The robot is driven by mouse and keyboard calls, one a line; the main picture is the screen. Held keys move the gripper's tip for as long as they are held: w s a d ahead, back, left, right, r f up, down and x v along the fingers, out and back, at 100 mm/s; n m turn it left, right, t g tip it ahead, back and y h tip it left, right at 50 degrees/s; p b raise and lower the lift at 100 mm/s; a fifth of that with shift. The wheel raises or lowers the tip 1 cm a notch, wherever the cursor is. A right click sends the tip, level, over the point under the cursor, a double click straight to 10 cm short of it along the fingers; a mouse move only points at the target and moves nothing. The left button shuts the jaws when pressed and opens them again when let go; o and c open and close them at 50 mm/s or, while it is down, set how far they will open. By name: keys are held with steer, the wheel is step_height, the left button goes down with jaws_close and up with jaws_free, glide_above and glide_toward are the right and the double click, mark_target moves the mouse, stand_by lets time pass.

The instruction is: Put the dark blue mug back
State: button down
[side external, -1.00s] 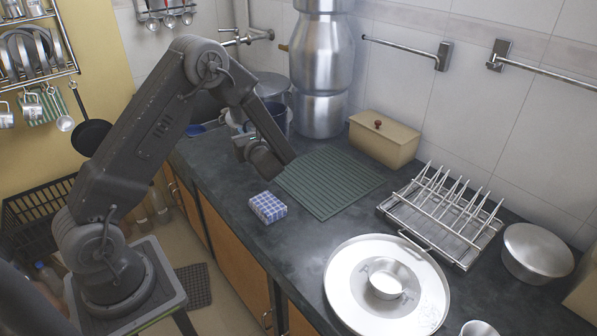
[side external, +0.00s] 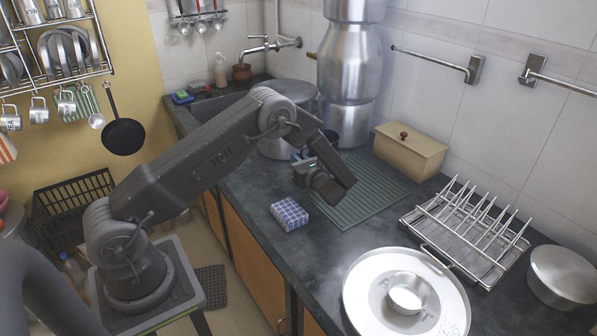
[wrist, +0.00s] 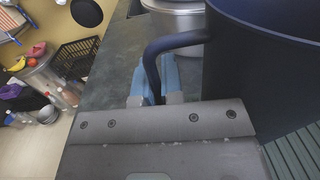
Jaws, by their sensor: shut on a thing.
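The dark blue mug (wrist: 255,75) fills the right of the wrist view, close to the camera. Its curved handle (wrist: 165,45) reaches down between the light blue fingertips of my gripper (wrist: 154,85). My gripper is shut on that handle. The mug looks upright; its base is out of the wrist view. In the side external view my arm's end is above the counter near the green ribbed mat (side external: 368,200), and the arm hides most of the mug there. Part of the mat also shows beneath the mug in the wrist view (wrist: 300,152).
A blue checked block (side external: 289,214) lies in front of the mat. A tall steel canister (side external: 350,75) and a beige box (side external: 410,150) stand behind. A wire rack (side external: 465,230) and a round steel tray (side external: 360,310) are to the right. Steel mugs (side external: 40,112) hang from the wall rack.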

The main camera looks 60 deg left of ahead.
steer(key=shift+f, duration=1.95)
steer(key=shift+f, duration=0.1)
steer(key=c, duration=1.7)
jaws_free()
steer(key=shift+f, duration=0.15)
steer(key=o, duration=0.4)
steer(key=shift+o, duration=0.2)
